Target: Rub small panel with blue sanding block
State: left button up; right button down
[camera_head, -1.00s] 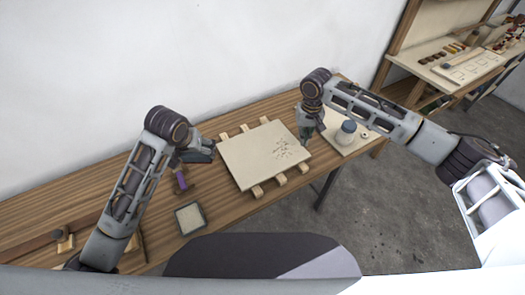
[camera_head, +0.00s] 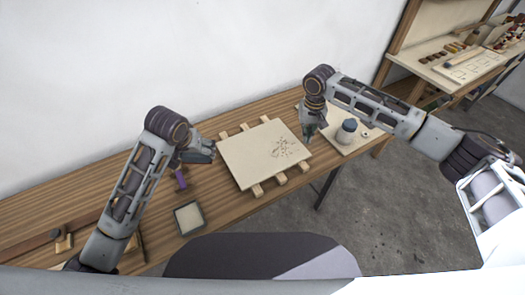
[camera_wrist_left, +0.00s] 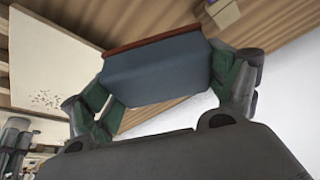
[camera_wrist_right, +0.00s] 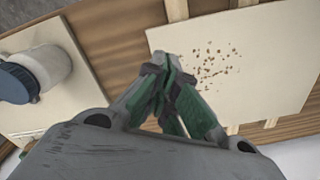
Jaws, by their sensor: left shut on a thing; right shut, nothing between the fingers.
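The small panel (camera_head: 248,155) is a pale square board lying on wooden strips on the bench. A patch of dark specks covers its right part. My left gripper (camera_head: 206,151) hovers just left of the panel. In the left wrist view it is shut on the blue sanding block (camera_wrist_left: 155,70), which has a reddish-brown face on its far side. The panel (camera_wrist_left: 45,65) shows beside the block there, apart from it. My right gripper (camera_head: 310,135) is shut and empty by the panel's right corner. In the right wrist view its fingertips (camera_wrist_right: 165,62) appear beside the specks.
A jar with a blue-grey lid (camera_head: 347,131) stands on a pale board (camera_head: 360,143) right of the panel. Shelving (camera_head: 452,67) stands at far right.

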aim_at(303, 149)
pick_arm(q)
jog(key=shift+f+b, duration=2.6)
jog(key=shift+f, duration=0.2)
pick_arm(e)
jog(key=shift+f, duration=2.15)
jog(key=shift+f, duration=0.85)
pick_arm(q)
jog(key=shift+r, duration=0.15)
pick_arm(e)
jog(key=shift+r, duration=0.15)
pick_arm(q)
jog(key=shift+r+p, duration=3.35)
jog(key=shift+p, duration=0.1)
pick_arm(e)
jog(key=shift+r, duration=2.9)
notch_tip(303, 149, up, 12)
jog(key=shift+f, duration=0.1)
